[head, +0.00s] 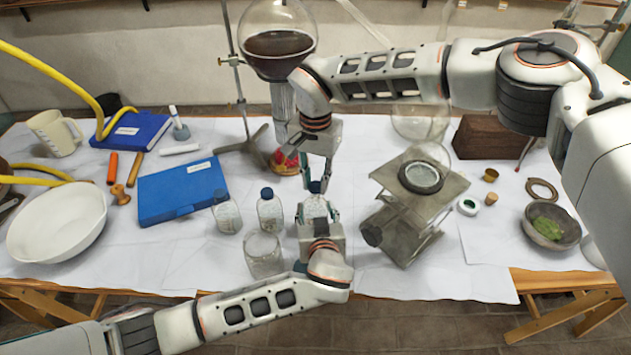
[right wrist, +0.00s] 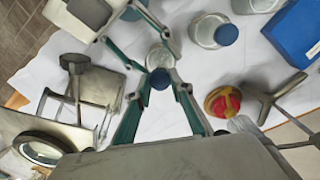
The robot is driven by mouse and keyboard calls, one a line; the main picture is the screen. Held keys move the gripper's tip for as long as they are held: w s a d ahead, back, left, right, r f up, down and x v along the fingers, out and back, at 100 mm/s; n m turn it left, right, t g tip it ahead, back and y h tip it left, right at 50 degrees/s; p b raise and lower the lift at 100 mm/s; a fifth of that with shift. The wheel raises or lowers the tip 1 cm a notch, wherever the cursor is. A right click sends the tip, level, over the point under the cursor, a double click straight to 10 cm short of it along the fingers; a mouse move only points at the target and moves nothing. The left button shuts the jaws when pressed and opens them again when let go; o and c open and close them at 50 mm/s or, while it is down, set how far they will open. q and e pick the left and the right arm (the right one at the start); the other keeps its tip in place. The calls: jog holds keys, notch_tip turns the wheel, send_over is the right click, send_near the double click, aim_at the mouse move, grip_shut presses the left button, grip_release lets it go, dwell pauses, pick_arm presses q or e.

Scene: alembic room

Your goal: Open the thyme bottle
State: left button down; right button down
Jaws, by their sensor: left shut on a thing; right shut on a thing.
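A small clear bottle (head: 314,207) with a blue cap (head: 315,187) stands in the middle front of the table; I cannot read its label, so I cannot tell if it is the thyme. My left gripper (head: 317,214) is shut on the bottle's body from the front. My right gripper (head: 317,184) comes down from above and is shut on the cap. In the right wrist view the blue cap (right wrist: 160,78) sits between the green fingers, with the clear bottle (right wrist: 160,57) just beyond. The cap appears to be on the bottle.
Two similar blue-capped bottles (head: 270,211) (head: 227,214) stand close on the left, with a glass beaker (head: 264,254) in front. A lab jack (head: 409,212) stands close on the right. A flask stand (head: 245,145) and a red-and-yellow object (head: 286,162) are behind.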

aim_at(316, 185)
jog(key=shift+r, duration=1.85)
pick_arm(q)
jog(key=c, duration=1)
grip_release()
jog(key=shift+s, duration=0.1)
